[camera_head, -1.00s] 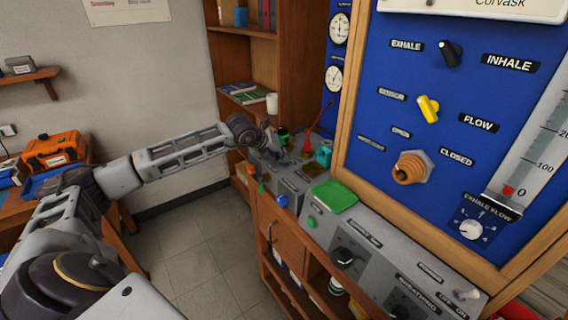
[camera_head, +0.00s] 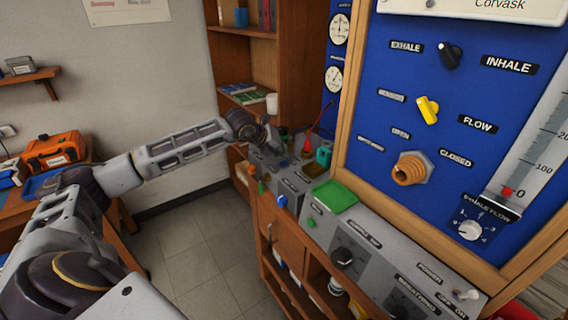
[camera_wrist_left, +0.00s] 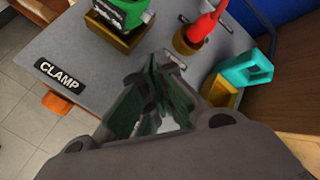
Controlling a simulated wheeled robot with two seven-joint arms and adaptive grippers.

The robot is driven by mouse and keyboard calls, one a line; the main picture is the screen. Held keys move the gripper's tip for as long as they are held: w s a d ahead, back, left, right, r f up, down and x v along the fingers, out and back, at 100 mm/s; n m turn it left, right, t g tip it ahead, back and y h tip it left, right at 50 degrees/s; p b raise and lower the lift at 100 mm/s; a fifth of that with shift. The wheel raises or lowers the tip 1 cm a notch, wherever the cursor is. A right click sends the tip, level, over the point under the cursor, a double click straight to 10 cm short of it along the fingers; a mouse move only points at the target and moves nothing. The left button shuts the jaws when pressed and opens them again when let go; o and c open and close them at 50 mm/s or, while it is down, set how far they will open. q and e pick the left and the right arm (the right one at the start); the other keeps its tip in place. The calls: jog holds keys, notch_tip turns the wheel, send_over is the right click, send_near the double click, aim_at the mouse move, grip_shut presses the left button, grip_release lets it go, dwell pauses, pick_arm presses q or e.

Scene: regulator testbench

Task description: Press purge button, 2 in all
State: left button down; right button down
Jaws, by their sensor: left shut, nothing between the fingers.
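No button with a readable purge label shows. A small green button (camera_head: 311,222) sits on the sloped grey console, and a blue knob (camera_head: 282,200) is on the panel left of it. My left gripper (camera_head: 279,148) is over the far end of the grey bench top. In the left wrist view its fingers (camera_wrist_left: 157,75) are shut together with nothing between them, above the grey surface. A pale patch (camera_wrist_left: 168,123) shows through the finger links; I cannot tell what it is. Whether the fingertips touch anything cannot be told. My right gripper is not in view.
Around the fingers stand a green tool (camera_wrist_left: 125,15), a red tool (camera_wrist_left: 203,25) and a teal-handled tool (camera_wrist_left: 245,70) in holders. A CLAMP label (camera_wrist_left: 60,76) is at the left. The blue panel (camera_head: 400,140) rises at the right. A green tray (camera_head: 334,196) lies nearer.

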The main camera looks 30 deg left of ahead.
aim_at(282, 161)
pick_arm(q)
jog(key=shift+r+p, duration=0.9)
jog(key=shift+r, duration=1.65)
